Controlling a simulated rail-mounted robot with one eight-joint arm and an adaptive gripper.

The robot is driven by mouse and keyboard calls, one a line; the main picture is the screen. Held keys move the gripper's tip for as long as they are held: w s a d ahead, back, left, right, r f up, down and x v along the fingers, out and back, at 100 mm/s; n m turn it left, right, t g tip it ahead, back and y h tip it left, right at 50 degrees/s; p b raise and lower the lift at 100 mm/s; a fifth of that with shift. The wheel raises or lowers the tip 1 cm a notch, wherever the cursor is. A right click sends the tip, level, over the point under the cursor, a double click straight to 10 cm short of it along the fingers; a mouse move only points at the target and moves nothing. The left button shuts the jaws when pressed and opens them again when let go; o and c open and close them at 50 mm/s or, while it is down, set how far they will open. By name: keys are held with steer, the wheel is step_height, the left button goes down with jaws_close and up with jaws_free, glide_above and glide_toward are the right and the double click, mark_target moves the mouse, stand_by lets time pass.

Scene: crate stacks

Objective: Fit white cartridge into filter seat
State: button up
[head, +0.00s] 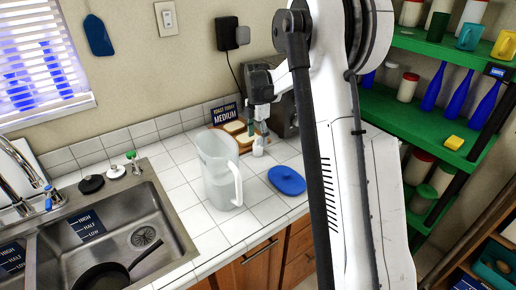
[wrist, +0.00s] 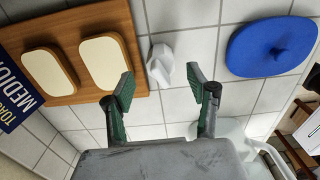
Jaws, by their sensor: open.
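The white cartridge (head: 258,147) stands on the tiled counter beside the toast board. In the wrist view the cartridge (wrist: 160,65) shows just beyond the fingertips, roughly between them. My gripper (head: 252,130) is close to the cartridge; in the wrist view my gripper (wrist: 168,92) is open with nothing between its fingers. The clear pitcher (head: 218,178) stands on the counter in front, its handle toward the right, and part of it shows in the wrist view (wrist: 235,128). I cannot make out the filter seat; the pitcher's inside is not clear from here.
A blue lid (head: 287,180) lies on the counter right of the pitcher. A wooden board (wrist: 66,72) holds two toast slices near a "MEDIUM" sign (head: 225,113). The sink (head: 105,222) with a dark pan is at left. Green shelves (head: 425,135) stand at right.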

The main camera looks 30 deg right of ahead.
mark_target(258, 146)
step_height(258, 146, down, 5)
steer(key=shift+d+p, duration=0.15)
steer(key=shift+p, duration=0.15)
steer(key=c, duration=1.3)
steer(key=shift+o, duration=0.2)
steer(key=shift+r, duration=0.15)
